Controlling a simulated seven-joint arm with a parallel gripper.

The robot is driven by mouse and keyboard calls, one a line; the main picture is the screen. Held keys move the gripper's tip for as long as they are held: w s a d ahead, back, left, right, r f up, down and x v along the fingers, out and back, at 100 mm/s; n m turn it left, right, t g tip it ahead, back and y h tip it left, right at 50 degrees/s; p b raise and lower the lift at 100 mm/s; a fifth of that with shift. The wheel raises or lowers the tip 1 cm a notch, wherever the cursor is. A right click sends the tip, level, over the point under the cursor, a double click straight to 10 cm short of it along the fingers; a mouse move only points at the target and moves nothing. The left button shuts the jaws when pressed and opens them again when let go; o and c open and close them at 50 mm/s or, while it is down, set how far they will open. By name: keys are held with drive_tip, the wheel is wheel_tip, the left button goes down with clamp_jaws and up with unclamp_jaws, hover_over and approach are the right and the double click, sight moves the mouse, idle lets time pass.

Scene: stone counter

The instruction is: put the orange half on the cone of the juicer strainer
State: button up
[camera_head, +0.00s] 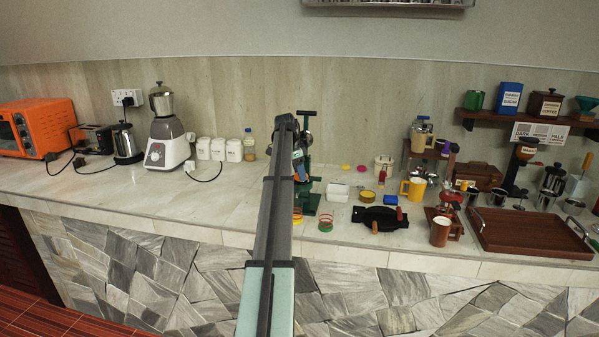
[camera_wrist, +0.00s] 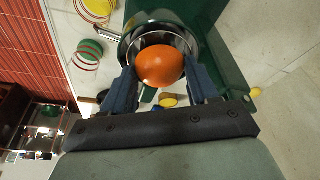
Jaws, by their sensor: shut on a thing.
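The orange half (camera_wrist: 160,68) is between the two blue fingers of my gripper (camera_wrist: 161,78) in the wrist view, its rounded peel facing the camera. My gripper is shut on it. The metal strainer bowl (camera_wrist: 188,38) of the juicer lies behind and around the orange half in that view. The cone is hidden, and I cannot tell whether the orange half touches it. The green juicer frame (camera_wrist: 230,75) stands beside and beneath the bowl.
The counter left of my arm is mostly clear, with a blender (camera_head: 166,140) farther back.

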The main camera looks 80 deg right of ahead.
drive_tip(key=o, duration=1.1)
drive_tip(key=shift+c, duration=0.2)
drive_tip(key=v, duration=1.2)
drive_tip(key=shift+r, duration=0.1)
